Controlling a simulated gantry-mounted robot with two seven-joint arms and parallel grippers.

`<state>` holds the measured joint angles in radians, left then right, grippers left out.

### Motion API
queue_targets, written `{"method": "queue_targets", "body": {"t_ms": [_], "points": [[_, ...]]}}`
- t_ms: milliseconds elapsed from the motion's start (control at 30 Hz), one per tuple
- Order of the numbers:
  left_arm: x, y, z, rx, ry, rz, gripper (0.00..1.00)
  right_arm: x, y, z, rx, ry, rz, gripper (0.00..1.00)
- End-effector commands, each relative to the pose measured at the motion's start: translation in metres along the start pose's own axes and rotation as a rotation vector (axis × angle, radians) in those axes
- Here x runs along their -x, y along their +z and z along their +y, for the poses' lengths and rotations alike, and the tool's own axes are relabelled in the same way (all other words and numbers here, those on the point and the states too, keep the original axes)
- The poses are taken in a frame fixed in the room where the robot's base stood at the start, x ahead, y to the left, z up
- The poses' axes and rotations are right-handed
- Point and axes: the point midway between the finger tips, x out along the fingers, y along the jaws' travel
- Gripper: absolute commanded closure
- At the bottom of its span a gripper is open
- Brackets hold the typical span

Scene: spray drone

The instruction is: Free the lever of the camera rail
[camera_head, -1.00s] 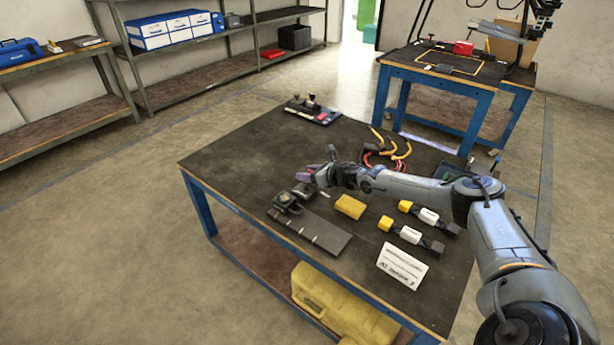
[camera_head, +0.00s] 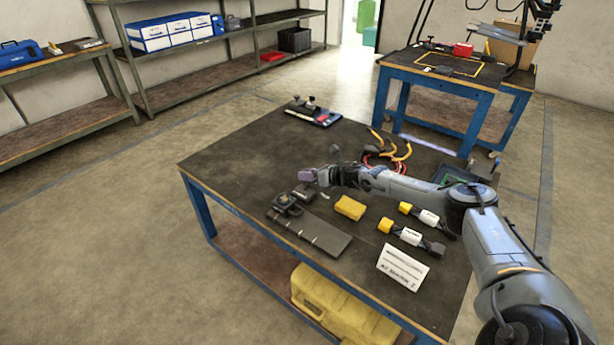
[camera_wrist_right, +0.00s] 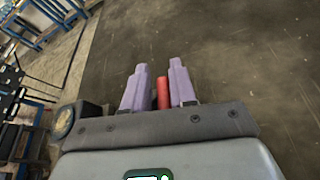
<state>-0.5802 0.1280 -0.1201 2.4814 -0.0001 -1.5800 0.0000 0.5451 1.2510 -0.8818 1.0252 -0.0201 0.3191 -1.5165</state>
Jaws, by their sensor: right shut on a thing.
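My right gripper (camera_head: 306,175) is over the dark work table, just above and behind a small black device (camera_head: 288,204) and a dark block (camera_head: 303,192). In the right wrist view its two purple fingers (camera_wrist_right: 158,92) are shut on a slim red piece (camera_wrist_right: 163,93), which looks like a lever. The red piece lies against the right finger. Its lower end is hidden, so I cannot tell what it is joined to. A flat grey strip (camera_head: 325,238) with light marks lies beside the black device; I cannot tell whether it is the camera rail. My left gripper is not in view.
A yellow block (camera_head: 350,207), two yellow-and-white connectors (camera_head: 422,215) (camera_head: 410,234) and a white card (camera_head: 402,268) lie near the arm. Looped orange cables (camera_head: 396,150) lie behind it. The table's left part (camera_head: 240,160) is clear.

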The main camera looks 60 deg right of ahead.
Motion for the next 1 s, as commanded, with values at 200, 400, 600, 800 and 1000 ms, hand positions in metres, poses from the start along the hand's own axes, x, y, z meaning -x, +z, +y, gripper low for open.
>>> {"method": "queue_targets", "body": {"t_ms": [200, 400, 600, 800, 1000], "points": [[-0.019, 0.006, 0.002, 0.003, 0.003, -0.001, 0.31, -0.004, -0.013, -0.011, -0.189, 0.070, 0.005, 1.00], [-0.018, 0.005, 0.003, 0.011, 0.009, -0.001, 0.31, -0.003, -0.013, -0.012, -0.208, 0.077, 0.010, 1.00], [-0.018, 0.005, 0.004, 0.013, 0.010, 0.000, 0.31, -0.003, -0.015, -0.012, -0.207, 0.075, 0.012, 0.62], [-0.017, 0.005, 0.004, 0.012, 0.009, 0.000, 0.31, -0.003, -0.012, -0.011, -0.206, 0.079, 0.008, 0.54], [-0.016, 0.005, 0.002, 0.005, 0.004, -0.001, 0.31, -0.002, -0.010, -0.010, -0.205, 0.080, 0.005, 0.54]]}}
